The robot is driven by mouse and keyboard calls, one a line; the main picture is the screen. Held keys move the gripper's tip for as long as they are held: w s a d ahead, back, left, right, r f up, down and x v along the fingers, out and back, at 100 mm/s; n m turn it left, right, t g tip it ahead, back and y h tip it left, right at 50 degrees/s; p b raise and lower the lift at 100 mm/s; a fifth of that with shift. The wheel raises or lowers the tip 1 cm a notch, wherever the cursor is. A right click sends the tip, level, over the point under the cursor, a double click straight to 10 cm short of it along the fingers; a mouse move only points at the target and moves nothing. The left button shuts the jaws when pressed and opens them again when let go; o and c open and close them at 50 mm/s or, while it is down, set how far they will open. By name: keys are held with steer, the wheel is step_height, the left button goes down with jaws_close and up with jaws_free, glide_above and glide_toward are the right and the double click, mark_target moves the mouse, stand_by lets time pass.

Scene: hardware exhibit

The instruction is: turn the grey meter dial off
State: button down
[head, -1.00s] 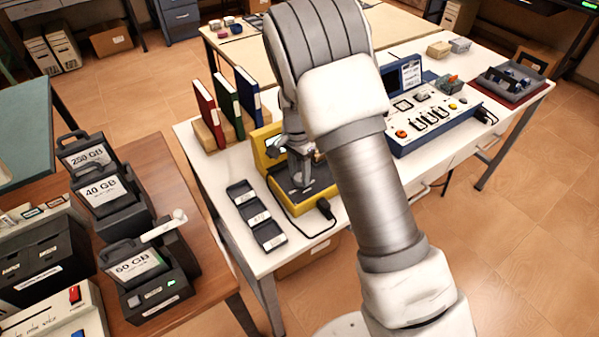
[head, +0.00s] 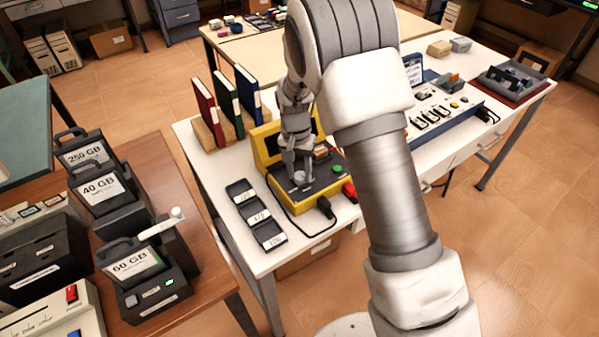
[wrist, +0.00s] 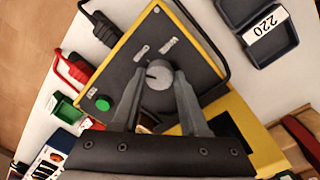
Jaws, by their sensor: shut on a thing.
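The grey meter dial (wrist: 158,75) is a round knob with a pointer mark on the dark top panel of the yellow meter box (head: 318,204). The box also shows in the wrist view (wrist: 199,42). My gripper (wrist: 156,80) is over the panel with its two fingers on either side of the dial, shut on it. In the head view my gripper (head: 299,170) reaches down onto the box and hides the dial. Small pale labels sit beside the dial on the panel, too small to read.
A green button (wrist: 103,103) and a red plug (wrist: 73,68) are near the dial. A black plug and cable (head: 326,208) leave the box. Black labelled cases (head: 257,215) lie to its left. Upright binders (head: 226,102) stand behind, and a blue console (head: 450,118) is at right.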

mark_target(296, 175)
steer(key=shift+n, duration=1.5)
steer(key=shift+b, duration=0.3)
steer(key=shift+c, duration=2.2)
jaws_free()
step_height(296, 175, up, 18)
steer(key=a+p, duration=0.1)
steer(key=shift+f, duration=0.25)
